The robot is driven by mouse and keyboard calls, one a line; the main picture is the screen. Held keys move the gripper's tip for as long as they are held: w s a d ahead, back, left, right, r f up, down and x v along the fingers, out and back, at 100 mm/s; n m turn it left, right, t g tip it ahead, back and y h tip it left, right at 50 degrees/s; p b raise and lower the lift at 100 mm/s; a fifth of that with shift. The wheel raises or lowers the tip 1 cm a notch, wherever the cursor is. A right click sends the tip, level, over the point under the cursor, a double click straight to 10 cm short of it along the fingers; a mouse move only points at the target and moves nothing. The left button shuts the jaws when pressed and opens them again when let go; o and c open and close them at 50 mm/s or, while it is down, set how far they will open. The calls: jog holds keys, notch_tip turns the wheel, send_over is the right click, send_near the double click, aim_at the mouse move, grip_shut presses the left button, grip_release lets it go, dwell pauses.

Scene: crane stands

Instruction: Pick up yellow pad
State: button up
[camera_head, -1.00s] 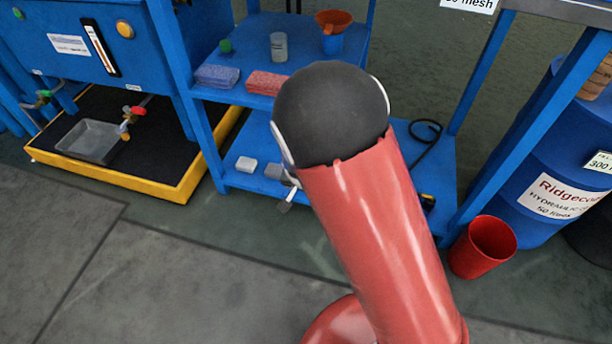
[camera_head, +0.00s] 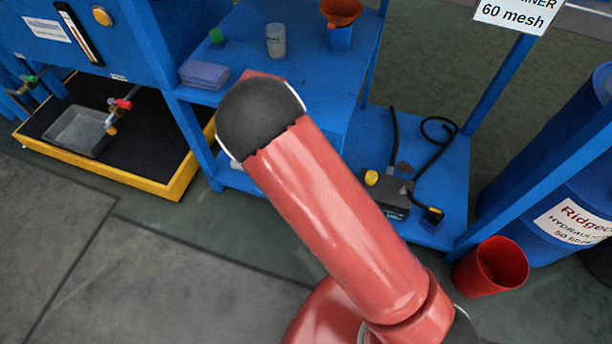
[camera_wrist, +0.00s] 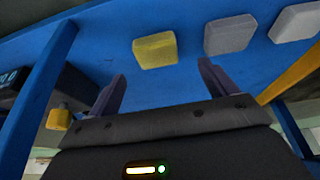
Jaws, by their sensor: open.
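The yellow pad (camera_wrist: 155,50) lies on the blue shelf (camera_wrist: 100,48) in the wrist view, a small block with rounded corners. It is ahead of my gripper (camera_wrist: 162,70), roughly in line with the gap between the fingers and apart from them. The fingers are spread and nothing is between them. In the head view my red arm hides the gripper and the yellow pad.
A grey pad (camera_wrist: 230,34) and a paler pad (camera_wrist: 295,23) lie to the right of the yellow pad. Blue posts (camera_wrist: 38,95) frame the stand. A black device with a hose (camera_head: 392,192) sits on the lower shelf. A red bucket (camera_head: 490,267) stands on the floor.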

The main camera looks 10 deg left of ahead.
jog(key=b+x, duration=0.1)
jog(key=x, duration=0.5)
jog(key=shift+s+d+f, duration=0.1)
jog(key=shift+s+d, duration=0.05)
jog(key=shift+d, duration=0.05)
jog(key=c, duration=1.1)
